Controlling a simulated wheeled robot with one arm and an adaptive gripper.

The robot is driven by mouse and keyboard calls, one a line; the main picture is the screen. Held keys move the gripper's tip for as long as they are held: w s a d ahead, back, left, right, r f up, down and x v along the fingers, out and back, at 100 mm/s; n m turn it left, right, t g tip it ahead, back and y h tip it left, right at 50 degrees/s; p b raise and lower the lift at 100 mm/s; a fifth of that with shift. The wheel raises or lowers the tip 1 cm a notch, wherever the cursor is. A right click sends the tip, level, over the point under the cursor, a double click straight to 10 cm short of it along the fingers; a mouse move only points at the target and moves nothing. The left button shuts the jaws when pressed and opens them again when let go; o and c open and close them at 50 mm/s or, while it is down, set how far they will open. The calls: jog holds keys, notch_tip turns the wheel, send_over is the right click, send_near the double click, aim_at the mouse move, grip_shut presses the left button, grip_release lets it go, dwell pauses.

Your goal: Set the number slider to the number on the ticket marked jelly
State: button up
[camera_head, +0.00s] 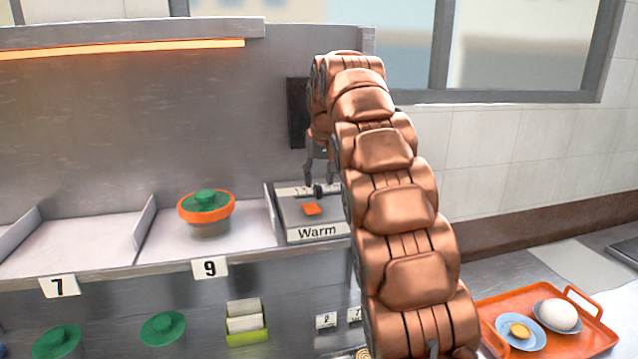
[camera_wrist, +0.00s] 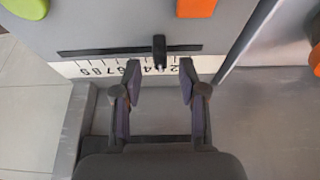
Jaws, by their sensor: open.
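The number slider's dark knob (camera_wrist: 159,50) stands in a black slot above a white number strip (camera_wrist: 88,69) in the wrist view. The digits appear upside down; 6 to 9 show to the left and a 2 to the right. The knob is near 3 or 4, but my fingers partly hide the strip. My gripper (camera_wrist: 160,66) is open, with its fingertips either side of the knob, just short of it. In the head view my gripper (camera_head: 318,178) is over the slider on the panel labelled Warm (camera_head: 318,232). I cannot read any ticket marked jelly.
An orange block (camera_head: 312,208) lies on the panel. An orange pot with a green lid (camera_head: 206,205) stands left, above label 9 (camera_head: 210,268). Small tags 2 (camera_head: 326,320) and 7 (camera_head: 354,314) are below. An orange tray (camera_head: 590,340) holds an egg at right.

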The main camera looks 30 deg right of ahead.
aim_at(318, 191)
jog(key=shift+p+x, duration=0.35)
jog(key=shift+x, duration=1.1)
grip_shut()
